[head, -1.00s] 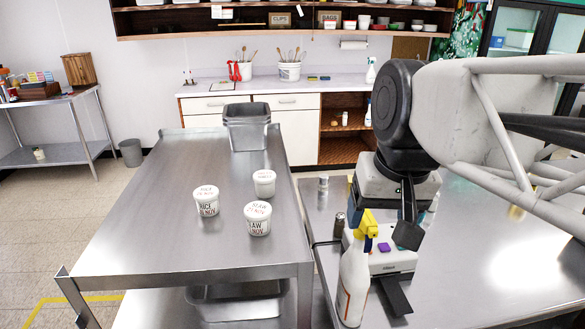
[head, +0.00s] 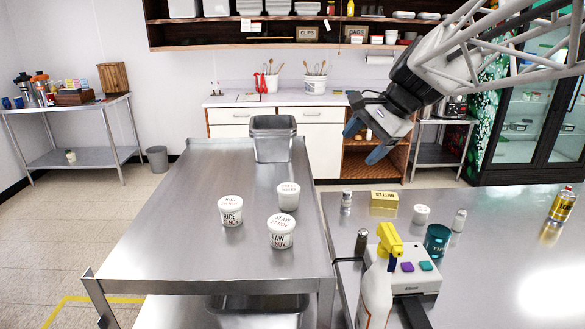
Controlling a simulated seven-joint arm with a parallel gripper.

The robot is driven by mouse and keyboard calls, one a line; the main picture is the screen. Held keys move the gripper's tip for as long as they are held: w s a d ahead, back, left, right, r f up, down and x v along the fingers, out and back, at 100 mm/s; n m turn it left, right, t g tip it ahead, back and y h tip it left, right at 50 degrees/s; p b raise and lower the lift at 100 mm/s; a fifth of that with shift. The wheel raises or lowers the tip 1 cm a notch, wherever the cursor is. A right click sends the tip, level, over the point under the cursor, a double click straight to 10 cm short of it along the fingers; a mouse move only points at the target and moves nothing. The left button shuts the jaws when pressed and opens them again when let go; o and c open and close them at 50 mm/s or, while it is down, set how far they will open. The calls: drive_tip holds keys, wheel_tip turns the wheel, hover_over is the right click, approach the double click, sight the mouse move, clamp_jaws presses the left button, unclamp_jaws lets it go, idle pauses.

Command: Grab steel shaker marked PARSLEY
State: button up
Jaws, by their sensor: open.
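I cannot read a PARSLEY label on anything in the head view. A small steel shaker (head: 346,202) stands upright at the left back of the right-hand steel table. A darker shaker (head: 361,241) stands nearer, by the spray bottle. A pale shaker with a grey top (head: 459,220) stands further right; its marking is too small to read. My gripper (head: 366,142) is open and empty, raised above and beyond the back edge of this table, with its blue-grey fingers pointing down and left. It is apart from all the shakers.
White tubs (head: 281,232) stand on the left table.

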drive_tip(key=w+d+f+m+t+y, duration=0.2)
drive_tip(key=w+d+m, duration=0.3)
drive_tip(key=w, duration=0.6)
drive_tip(key=w+d+f+m+t+y, duration=0.15)
drive_tip(key=w+d+m, duration=0.25)
drive_tip(key=w, duration=0.8)
drive_tip(key=w+d+f+m+t+y, duration=0.15)
drive_tip(key=w+d+m, duration=0.35)
drive_tip(key=w, duration=0.6)
approach(346, 201)
drive_tip(key=w+f, duration=0.2)
drive_tip(key=w, duration=0.1)
drive_tip(key=shift+w+a+f, duration=0.15)
drive_tip(key=shift+a+f, duration=0.05)
drive_tip(key=shift+a, duration=0.15)
drive_tip(key=shift+a, duration=0.1)
drive_tip(key=shift+x, duration=1.2)
drive_tip(key=shift+w+a, duration=0.1)
drive_tip(key=shift+a, duration=0.05)
drive_tip(key=shift+x, duration=2.45)
drive_tip(key=shift+a+r, duration=0.1)
